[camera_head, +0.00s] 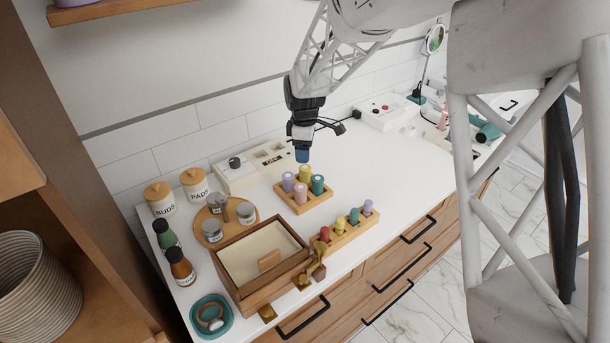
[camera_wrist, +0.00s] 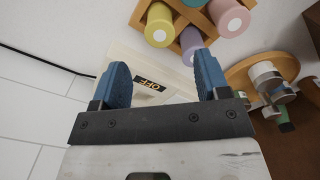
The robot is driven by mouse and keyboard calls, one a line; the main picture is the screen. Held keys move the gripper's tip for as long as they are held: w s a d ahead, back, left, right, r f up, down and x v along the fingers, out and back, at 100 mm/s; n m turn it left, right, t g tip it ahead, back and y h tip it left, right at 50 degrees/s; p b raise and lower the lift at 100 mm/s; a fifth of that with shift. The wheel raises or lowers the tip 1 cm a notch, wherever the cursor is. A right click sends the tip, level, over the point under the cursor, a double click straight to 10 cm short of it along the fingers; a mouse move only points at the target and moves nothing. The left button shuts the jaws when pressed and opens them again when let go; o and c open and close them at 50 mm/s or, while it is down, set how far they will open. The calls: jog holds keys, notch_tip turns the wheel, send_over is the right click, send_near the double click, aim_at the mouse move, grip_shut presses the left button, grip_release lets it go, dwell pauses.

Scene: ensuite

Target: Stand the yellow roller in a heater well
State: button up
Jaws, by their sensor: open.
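The yellow roller (camera_head: 305,172) stands upright in a small wooden block (camera_head: 318,205) with a purple, a pink and a teal roller. In the wrist view, the yellow roller (camera_wrist: 160,26) shows its pale end at the top, beyond the fingers. My gripper (camera_head: 302,156) is open and empty, its blue fingers above and just behind the block. It also shows in the wrist view (camera_wrist: 162,82). A cream box (camera_head: 236,182), apparently the heater, stands by the wall left of the gripper. It has a dark knob and recesses; their insides are hard to see. Its OFF label (camera_wrist: 150,85) shows between my fingers.
A longer wooden rack (camera_head: 345,238) of small coloured pieces is at the counter's front. An open wooden box (camera_head: 262,255), a round tray (camera_head: 226,220) with jars, canisters and bottles are at left. Another white unit (camera_head: 385,112) is at back right. The counter's right middle is clear.

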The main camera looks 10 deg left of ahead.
aim_at(305, 167)
jog(key=shift+f, duration=1.25)
jog(key=shift+f, duration=0.1)
jog(key=shift+d+f, duration=0.1)
jog(key=shift+f, duration=2.45)
jog(key=shift+c, duration=0.3)
jog(key=c, duration=1)
